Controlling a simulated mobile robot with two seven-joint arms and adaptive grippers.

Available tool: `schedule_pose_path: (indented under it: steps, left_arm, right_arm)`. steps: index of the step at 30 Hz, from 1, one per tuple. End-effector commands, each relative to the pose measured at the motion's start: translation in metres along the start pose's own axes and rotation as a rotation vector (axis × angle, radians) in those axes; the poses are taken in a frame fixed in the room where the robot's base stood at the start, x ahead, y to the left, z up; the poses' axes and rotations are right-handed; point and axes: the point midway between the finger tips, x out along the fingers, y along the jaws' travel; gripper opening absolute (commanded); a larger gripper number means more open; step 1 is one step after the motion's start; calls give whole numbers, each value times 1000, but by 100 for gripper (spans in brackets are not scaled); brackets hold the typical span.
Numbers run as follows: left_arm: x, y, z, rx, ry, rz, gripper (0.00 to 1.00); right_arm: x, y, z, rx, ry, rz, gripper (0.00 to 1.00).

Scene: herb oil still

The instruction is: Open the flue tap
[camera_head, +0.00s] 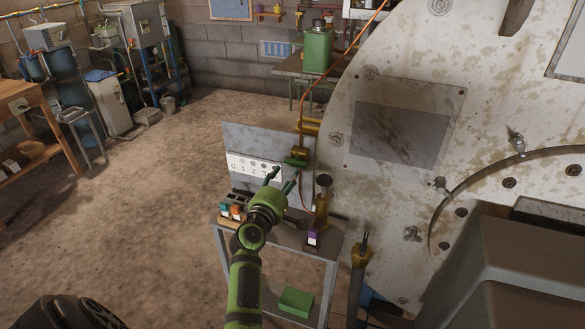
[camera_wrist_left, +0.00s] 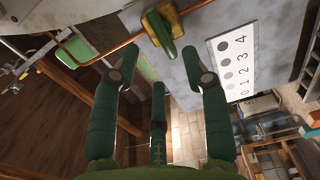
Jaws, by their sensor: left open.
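The flue tap has a green handle (camera_head: 295,162) and a brass-yellow body (camera_head: 299,152) on a thin copper pipe, in front of a grey upright panel (camera_head: 262,140). In the left wrist view the green handle (camera_wrist_left: 159,33) lies across the copper pipe (camera_wrist_left: 130,47), just beyond my fingertips. My left gripper (camera_head: 282,181) is open and empty. Its green fingers also show in the left wrist view (camera_wrist_left: 161,72), spread to both sides below the handle, with no clear contact. My right gripper is not in view.
A white scale card (camera_head: 255,168) with numbers and dots is on the panel. A small metal table (camera_head: 285,236) below carries small coloured items and a brass fitting (camera_head: 323,200). A large pale metal plate (camera_head: 400,200) fills the right side. The floor to the left is open.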

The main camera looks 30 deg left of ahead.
Motion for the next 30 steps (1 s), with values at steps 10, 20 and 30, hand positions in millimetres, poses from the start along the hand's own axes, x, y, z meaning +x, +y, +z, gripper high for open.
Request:
schedule_pose_path:
  steps: [10,20,30]
  left_arm:
    - [50,-2,1,6,-3,0,46]
    - [60,0,0,10,-3,-3,46]
    - [60,0,1,10,-4,-3,0]
  right_arm:
    - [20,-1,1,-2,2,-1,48]
    - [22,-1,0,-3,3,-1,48]
    - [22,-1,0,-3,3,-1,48]
